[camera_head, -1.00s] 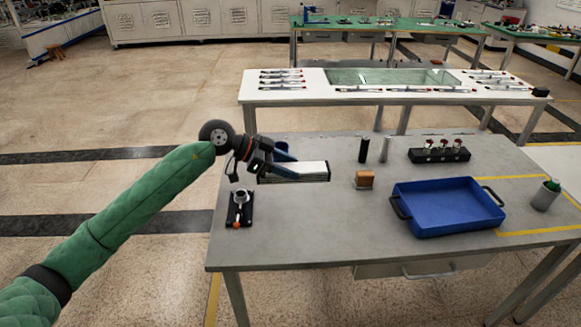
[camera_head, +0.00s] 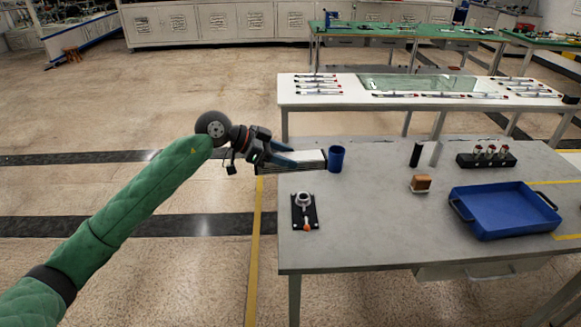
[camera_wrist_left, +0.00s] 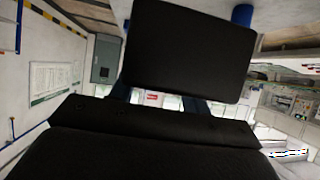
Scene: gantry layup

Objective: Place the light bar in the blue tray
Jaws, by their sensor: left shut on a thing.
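The light bar (camera_head: 310,158), white on top with a dark side, is held level at the left end of the grey table. My left gripper (camera_head: 288,156) has its blue fingers shut on the bar's left part. The bar's right end appears next to the blue cup; I cannot tell whether they touch. In the left wrist view a dark flat face (camera_wrist_left: 190,50) fills the middle, probably the bar. The blue tray (camera_head: 500,232) lies empty on the table's right side, well right of the bar. My right gripper is out of view.
On the grey table (camera_head: 365,225) stand a blue cup (camera_head: 336,159), a small black fixture (camera_head: 304,212), a brown block (camera_head: 421,183), dark and grey cylinders, and a black rack (camera_head: 486,160). A white table (camera_head: 345,100) stands behind.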

